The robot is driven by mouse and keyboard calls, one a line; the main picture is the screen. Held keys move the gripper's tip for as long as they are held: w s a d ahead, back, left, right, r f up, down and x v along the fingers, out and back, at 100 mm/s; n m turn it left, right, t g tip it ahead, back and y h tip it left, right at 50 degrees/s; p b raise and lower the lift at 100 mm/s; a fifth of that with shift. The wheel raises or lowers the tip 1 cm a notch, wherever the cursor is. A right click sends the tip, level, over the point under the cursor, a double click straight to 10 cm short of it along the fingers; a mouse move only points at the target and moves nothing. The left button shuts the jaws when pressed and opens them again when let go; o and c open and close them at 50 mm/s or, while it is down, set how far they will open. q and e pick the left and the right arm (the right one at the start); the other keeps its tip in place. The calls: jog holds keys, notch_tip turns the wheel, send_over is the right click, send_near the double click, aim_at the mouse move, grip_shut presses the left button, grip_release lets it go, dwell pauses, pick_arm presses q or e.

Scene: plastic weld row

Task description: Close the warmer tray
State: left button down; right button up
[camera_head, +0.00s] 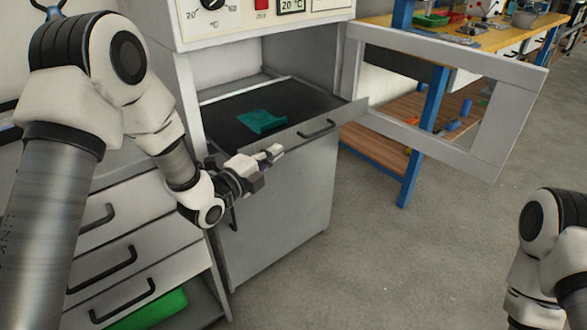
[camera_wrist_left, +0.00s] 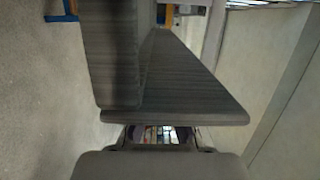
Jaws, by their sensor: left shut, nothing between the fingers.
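The warmer tray (camera_head: 290,104) is dark with a pale front panel (camera_head: 345,115) and a dark bar handle (camera_head: 317,129). It stands partly pulled out of the warmer (camera_head: 262,30). A teal cloth (camera_head: 262,121) lies on it. My left gripper (camera_head: 274,153) is shut and empty, just in front of the left part of the front panel. I cannot tell whether it touches the panel.
The warmer's windowed door (camera_head: 525,105) stands wide open to the right. A drawer unit (camera_head: 105,255) stands at the left, with a green bin (camera_head: 150,310) beneath it. A workbench (camera_head: 470,32) with a blue leg is behind the door. The floor at front right is clear.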

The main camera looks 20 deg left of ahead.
pick_arm(q)
jog(key=w+a, duration=0.1)
jog(key=a, duration=0.1)
jog(key=w+a, duration=0.1)
jog(key=shift+w+a, duration=0.3)
jog(key=shift+a, duration=0.1)
jog(key=shift+r, duration=0.1)
